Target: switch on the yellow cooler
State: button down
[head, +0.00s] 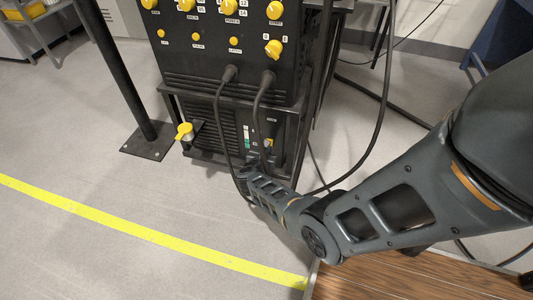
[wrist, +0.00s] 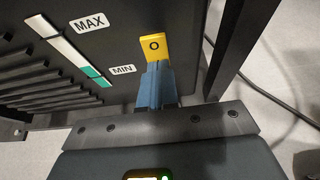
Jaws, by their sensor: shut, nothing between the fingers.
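The cooler (head: 210,133) is the black lower unit with slats under the welding-type control box; it also shows in the wrist view (wrist: 110,55). A yellow rocker switch (wrist: 153,44) with an "O" mark is on its front, upright in the wrist view. The switch's lower half is hidden behind my fingers. My gripper (wrist: 156,66) is shut and empty, with its blue fingertips at the lower part of the switch. I cannot tell whether they touch it. In the head view my forearm reaches to the cooler's lower right front, where the fingertips are too small to make out.
A level gauge (wrist: 68,52) marked MAX and MIN is left of the switch. Two black cables (head: 222,110) hang from the upper box (head: 215,55) past the cooler's front. A dark post (head: 112,65) stands at left. Open floor (head: 90,165) lies in front.

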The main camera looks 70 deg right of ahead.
jog(key=shift+d+f, duration=0.1)
dwell(0.3)
jog(key=shift+r+p, duration=0.6)
jog(key=shift+r, duration=0.3)
